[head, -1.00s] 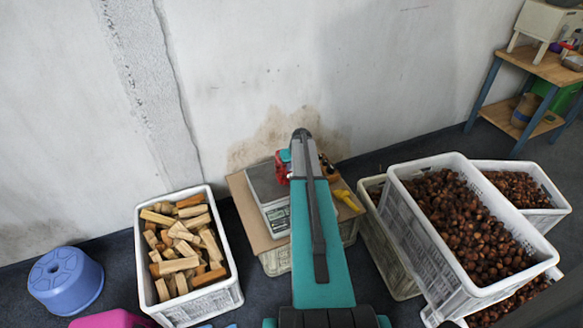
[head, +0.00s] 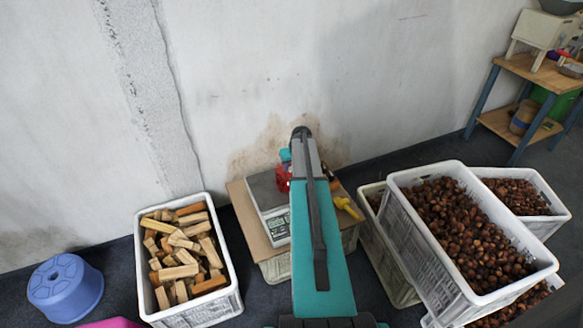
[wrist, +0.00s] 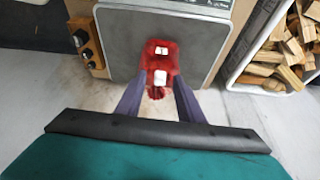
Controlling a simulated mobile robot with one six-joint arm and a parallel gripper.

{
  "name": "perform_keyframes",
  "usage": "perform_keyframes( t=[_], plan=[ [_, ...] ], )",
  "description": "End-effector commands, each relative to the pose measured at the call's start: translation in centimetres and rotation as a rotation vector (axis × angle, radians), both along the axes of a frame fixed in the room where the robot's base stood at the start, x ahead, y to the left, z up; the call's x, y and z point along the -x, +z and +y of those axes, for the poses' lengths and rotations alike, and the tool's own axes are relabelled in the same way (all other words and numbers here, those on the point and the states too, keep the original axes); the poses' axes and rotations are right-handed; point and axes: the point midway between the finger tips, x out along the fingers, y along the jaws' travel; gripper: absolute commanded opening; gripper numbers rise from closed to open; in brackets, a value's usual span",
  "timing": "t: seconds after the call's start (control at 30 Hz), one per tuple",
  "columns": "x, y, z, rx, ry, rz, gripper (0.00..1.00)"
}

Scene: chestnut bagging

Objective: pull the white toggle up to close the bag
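A red mesh bag (wrist: 168,62) lies or stands against the grey plate of the scale (wrist: 120,40) in the wrist view. Two small white pieces show on it; the one nearer me looks like the white toggle (wrist: 160,77), the other sits farther along the bag. My gripper (wrist: 159,84) is open, its two dark fingers apart on either side of the bag near the toggle. I cannot tell whether they touch it. In the head view, a bit of the red bag (head: 283,178) shows left of my arm, which hides the toggle and my fingers.
The scale (head: 267,197) rests on cardboard over a crate. A crate of wood blocks (head: 228,262) stands left, with a blue stool (head: 66,288) beyond. Chestnut crates (head: 398,222) stand close on the right. Yellow-handled tools (head: 346,206) lie beside the scale. The wall is behind.

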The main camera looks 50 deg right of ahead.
Motion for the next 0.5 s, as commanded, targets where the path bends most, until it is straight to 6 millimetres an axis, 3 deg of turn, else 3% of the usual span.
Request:
perform_keyframes(
  t=[0.27, 0.5],
  plan=[
    [0.2, 0.3, 0.1, 0.0, 0.0, 0.0, 0.34],
    [1.0, 2.3, 0.5, 0.002, 0.0, -0.001, 0.34]
  ],
)
